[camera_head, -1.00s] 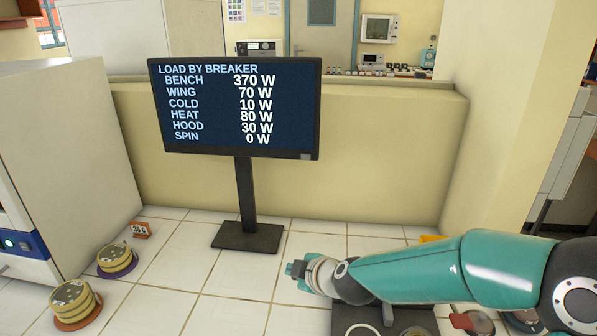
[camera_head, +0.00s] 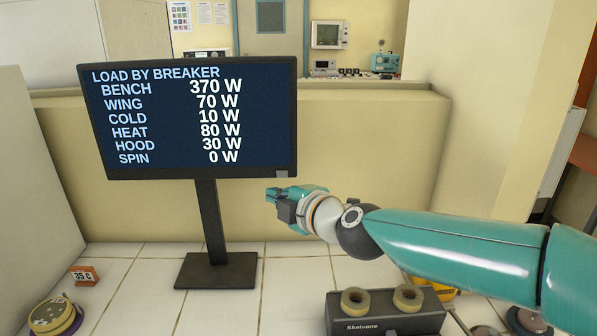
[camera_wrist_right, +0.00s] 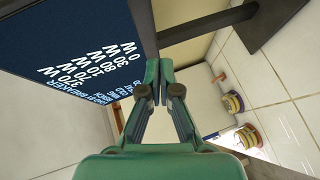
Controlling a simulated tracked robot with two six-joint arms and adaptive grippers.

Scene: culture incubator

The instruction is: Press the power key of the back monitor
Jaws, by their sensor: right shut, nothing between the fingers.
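A black flat monitor (camera_head: 190,118) on a stand shows a white-on-blue list headed LOAD BY BREAKER. A small grey square key (camera_head: 282,174) sits at the lower right corner of its frame. My right gripper (camera_head: 272,196) is shut and empty, just below that corner in the head view, pointing left. In the right wrist view the fingertips (camera_wrist_right: 159,70) are together by the monitor's edge, with the screen (camera_wrist_right: 75,45) to the left. I cannot tell whether they touch the frame. The key is not clear in the wrist view. My left gripper is not in view.
A low cream wall (camera_head: 350,150) stands behind the monitor. A dark block with two rings (camera_head: 385,314) is on the tiled floor below my right arm. An orange 35 C sign (camera_head: 83,275) and a round stack (camera_head: 55,315) are at lower left. A small screen (camera_head: 327,35) is far back.

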